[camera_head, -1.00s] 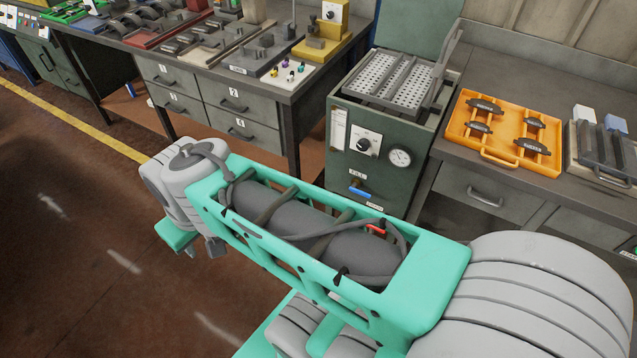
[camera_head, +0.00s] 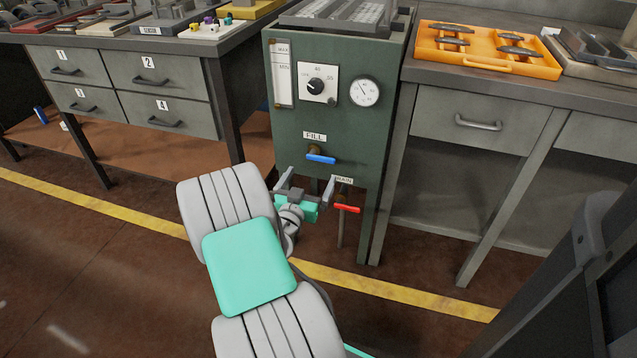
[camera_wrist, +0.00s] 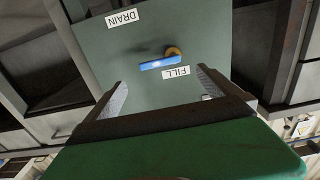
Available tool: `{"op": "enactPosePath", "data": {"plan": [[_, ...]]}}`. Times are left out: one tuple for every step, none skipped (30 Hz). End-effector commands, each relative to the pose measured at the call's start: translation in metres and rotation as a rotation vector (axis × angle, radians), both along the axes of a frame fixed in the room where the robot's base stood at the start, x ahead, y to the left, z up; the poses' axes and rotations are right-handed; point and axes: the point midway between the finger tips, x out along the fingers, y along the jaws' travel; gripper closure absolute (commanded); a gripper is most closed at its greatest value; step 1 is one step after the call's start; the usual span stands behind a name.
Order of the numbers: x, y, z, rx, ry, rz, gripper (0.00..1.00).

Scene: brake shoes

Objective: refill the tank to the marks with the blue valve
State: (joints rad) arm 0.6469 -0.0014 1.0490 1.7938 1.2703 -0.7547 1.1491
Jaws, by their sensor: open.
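The tank is a dark green cabinet (camera_head: 340,125). Its blue valve handle (camera_head: 321,158) lies nearly level under the FILL label and also shows in the wrist view (camera_wrist: 163,63). The pale upright level gauge (camera_head: 282,75) has MAX and MIN marks at the upper left of the front; I cannot make out a liquid level. The red valve handle (camera_head: 347,209) is lower right, under the DRAIN label. My gripper (camera_head: 308,182) is open and empty, in front of the cabinet and just below the blue handle. In the wrist view, the blue handle appears beyond and between the fingertips, apart from them.
A knob panel (camera_head: 318,83) and a round dial (camera_head: 365,91) sit above the blue valve. A drawer bench (camera_head: 135,85) stands left. An orange tray (camera_head: 425,45) with brake shoes lies on the right bench (camera_head: 480,78). Open floor lies in front.

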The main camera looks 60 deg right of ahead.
Motion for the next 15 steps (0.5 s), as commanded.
{"op": "enactPosePath", "data": {"plan": [[0.000,-0.004,0.000,-0.006,-0.001,0.001,0.00],[0.000,-0.007,0.001,-0.006,-0.003,0.000,0.00],[0.001,-0.013,0.002,-0.005,-0.002,-0.001,0.00],[0.001,-0.018,0.003,-0.005,-0.004,-0.001,0.00],[0.002,-0.024,0.003,-0.006,-0.003,-0.002,0.00],[0.003,-0.032,0.002,-0.004,-0.004,-0.003,0.00],[0.004,-0.038,0.002,-0.004,-0.004,-0.003,0.00],[0.005,-0.044,0.003,-0.005,-0.003,-0.003,0.00],[0.006,-0.052,0.003,-0.006,-0.003,-0.003,0.00],[0.007,-0.057,0.002,-0.004,-0.003,-0.002,0.00],[0.008,-0.062,0.003,-0.005,-0.003,-0.002,0.00],[0.009,-0.067,0.002,-0.004,-0.002,-0.001,0.00],[0.010,-0.070,0.002,-0.005,-0.003,0.000,0.00],[0.010,-0.072,0.003,-0.004,-0.003,0.000,0.00],[0.011,-0.075,0.003,-0.004,-0.001,0.000,0.00]]}}
